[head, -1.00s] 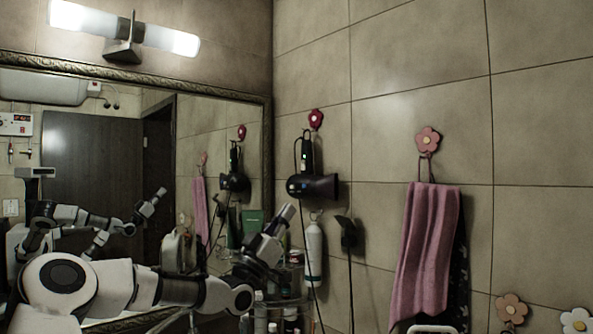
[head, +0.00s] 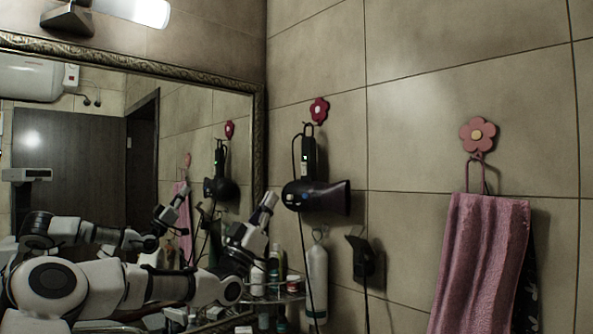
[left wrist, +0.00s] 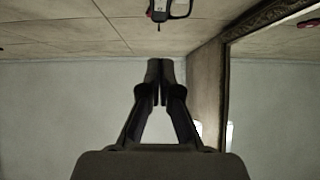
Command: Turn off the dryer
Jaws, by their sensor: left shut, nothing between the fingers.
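The black hair dryer (head: 325,197) hangs by its handle from a red flower hook (head: 319,110) on the tiled wall, its wide nozzle pointing right. A small green light shows on the handle (head: 306,158). The end of the handle also shows at the top of the left wrist view (left wrist: 168,8). My left gripper (head: 269,200) is shut and empty, pointing up, to the left of the dryer and apart from it. Its closed fingers also show in the left wrist view (left wrist: 160,90). My right gripper is not in view.
A framed mirror (head: 258,130) covers the left wall and reflects the dryer and my arm. Below stands a shelf with bottles (head: 275,298).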

